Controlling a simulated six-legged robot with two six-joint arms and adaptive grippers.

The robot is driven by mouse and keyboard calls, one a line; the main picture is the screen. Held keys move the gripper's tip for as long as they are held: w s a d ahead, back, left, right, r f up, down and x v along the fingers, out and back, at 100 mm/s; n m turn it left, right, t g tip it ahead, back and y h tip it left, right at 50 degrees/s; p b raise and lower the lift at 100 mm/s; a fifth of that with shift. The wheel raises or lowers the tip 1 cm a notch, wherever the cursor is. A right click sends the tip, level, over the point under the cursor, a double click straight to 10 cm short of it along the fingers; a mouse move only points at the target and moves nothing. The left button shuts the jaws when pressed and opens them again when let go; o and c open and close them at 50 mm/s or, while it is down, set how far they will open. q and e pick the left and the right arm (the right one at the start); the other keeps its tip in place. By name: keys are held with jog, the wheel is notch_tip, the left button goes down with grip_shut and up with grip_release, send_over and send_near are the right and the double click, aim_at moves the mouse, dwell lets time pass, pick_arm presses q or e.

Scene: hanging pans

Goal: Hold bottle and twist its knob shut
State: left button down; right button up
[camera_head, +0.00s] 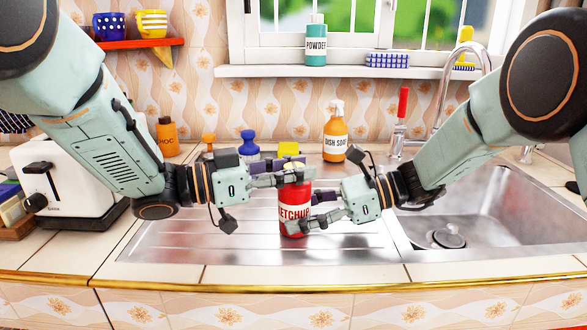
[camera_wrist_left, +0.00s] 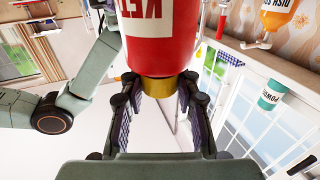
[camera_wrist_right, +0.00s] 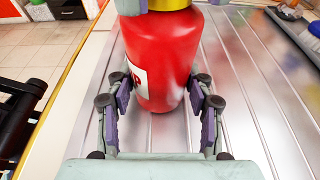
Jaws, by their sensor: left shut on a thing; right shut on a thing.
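The red ketchup bottle (camera_head: 293,216) stands upright on the ribbed steel drainboard (camera_head: 190,240), its label facing front. My left gripper (camera_head: 312,173) is at the bottle's top; in the left wrist view its fingers are on either side of the yellow knob (camera_wrist_left: 158,86). My right gripper (camera_head: 312,210) is shut on the bottle's body, below the left one; the red body (camera_wrist_right: 165,60) shows between its fingers in the right wrist view. In the head view the knob is largely hidden by my left fingers.
An orange dish soap bottle (camera_head: 335,135) and a red-handled brush (camera_head: 401,115) stand behind. A sink (camera_head: 470,215) is at right, a toaster (camera_head: 75,190) at left. Blue (camera_head: 248,145) and orange (camera_head: 208,141) items stand behind my left gripper. The front drainboard is clear.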

pick_arm(q)
jog(key=m+g, duration=0.2)
jog(key=g, duration=0.1)
jog(key=shift+w+a+g+h, duration=0.1)
jog(key=shift+w+g+h, duration=0.05)
jog(key=shift+g+h, duration=0.2)
jog(key=shift+m+g, duration=1)
jog(key=shift+g, duration=0.25)
jog(key=c, duration=0.9)
grip_release()
jog(key=shift+c, duration=0.2)
jog(key=a, duration=0.7)
jog(key=shift+a, duration=0.2)
pick_arm(e)
jog(key=o, duration=1.3)
jog(key=shift+c, duration=0.2)
